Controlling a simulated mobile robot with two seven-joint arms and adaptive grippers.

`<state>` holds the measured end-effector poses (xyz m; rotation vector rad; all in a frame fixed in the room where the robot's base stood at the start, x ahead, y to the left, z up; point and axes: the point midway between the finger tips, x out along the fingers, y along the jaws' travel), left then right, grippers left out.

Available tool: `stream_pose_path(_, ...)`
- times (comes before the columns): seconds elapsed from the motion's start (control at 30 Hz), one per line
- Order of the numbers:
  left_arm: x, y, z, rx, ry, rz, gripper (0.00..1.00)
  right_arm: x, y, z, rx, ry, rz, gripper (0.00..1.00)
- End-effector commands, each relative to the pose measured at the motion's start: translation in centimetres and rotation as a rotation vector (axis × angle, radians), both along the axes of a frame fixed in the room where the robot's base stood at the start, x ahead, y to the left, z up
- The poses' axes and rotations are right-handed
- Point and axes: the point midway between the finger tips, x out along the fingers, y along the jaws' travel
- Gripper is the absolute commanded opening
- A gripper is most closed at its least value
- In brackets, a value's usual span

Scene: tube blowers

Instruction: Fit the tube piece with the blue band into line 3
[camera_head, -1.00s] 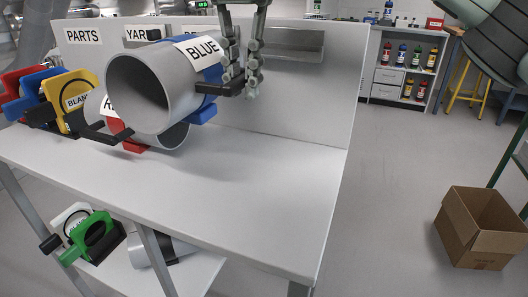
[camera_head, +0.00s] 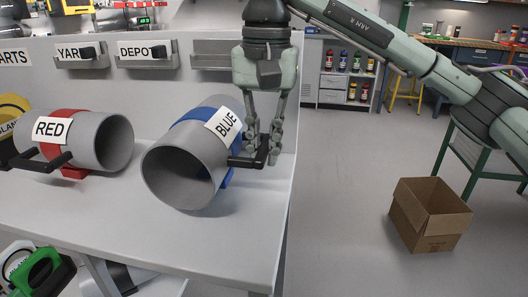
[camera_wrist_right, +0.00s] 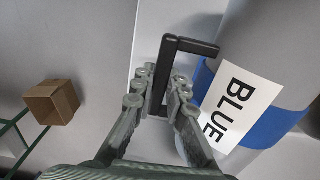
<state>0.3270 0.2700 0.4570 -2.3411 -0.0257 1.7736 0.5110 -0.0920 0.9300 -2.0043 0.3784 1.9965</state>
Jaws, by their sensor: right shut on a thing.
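The tube piece with the blue band (camera_head: 188,160) is a grey open tube with a BLUE label, at the right part of the white bench, lying at an angle with its open end toward me. My right gripper (camera_head: 262,152) comes down at its right side and is shut on its black handle (camera_head: 243,163). In the right wrist view the handle (camera_wrist_right: 190,45) runs between the fingers (camera_wrist_right: 160,95), beside the blue band (camera_wrist_right: 275,125). I cannot tell whether the tube touches the bench. My left gripper and line 3 are not in view.
The red-banded tube piece (camera_head: 90,141) lies to the left on the bench (camera_head: 130,220). Labelled holders, YARD (camera_head: 82,54) and DEPOT (camera_head: 148,54), are on the back panel. A green-handled piece (camera_head: 42,272) is below. A cardboard box (camera_head: 428,215) stands on open floor at right.

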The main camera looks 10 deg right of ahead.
Motion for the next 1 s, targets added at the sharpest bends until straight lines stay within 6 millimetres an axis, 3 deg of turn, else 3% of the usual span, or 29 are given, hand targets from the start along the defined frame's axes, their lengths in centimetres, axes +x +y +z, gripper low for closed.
stream_pose_path(0.1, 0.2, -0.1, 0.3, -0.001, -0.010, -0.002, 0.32, 0.0, 0.0, -1.1, 0.001, -0.003, -0.001, 0.00)
stream_pose_path(0.47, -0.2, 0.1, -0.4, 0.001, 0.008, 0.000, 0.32, 0.0, 0.0, -1.4, 0.002, -0.003, -0.001, 0.00)
stream_pose_path(0.5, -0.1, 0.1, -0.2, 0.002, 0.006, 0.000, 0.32, 0.0, 0.0, -1.5, 0.001, -0.001, -0.001, 0.14)
stream_pose_path(0.67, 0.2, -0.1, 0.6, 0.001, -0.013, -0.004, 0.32, 0.0, 0.0, -1.4, 0.001, -0.001, -0.001, 0.33)
stream_pose_path(1.0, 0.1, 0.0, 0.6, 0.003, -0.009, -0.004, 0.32, 0.0, 0.0, -1.2, 0.001, -0.001, -0.001, 0.33)
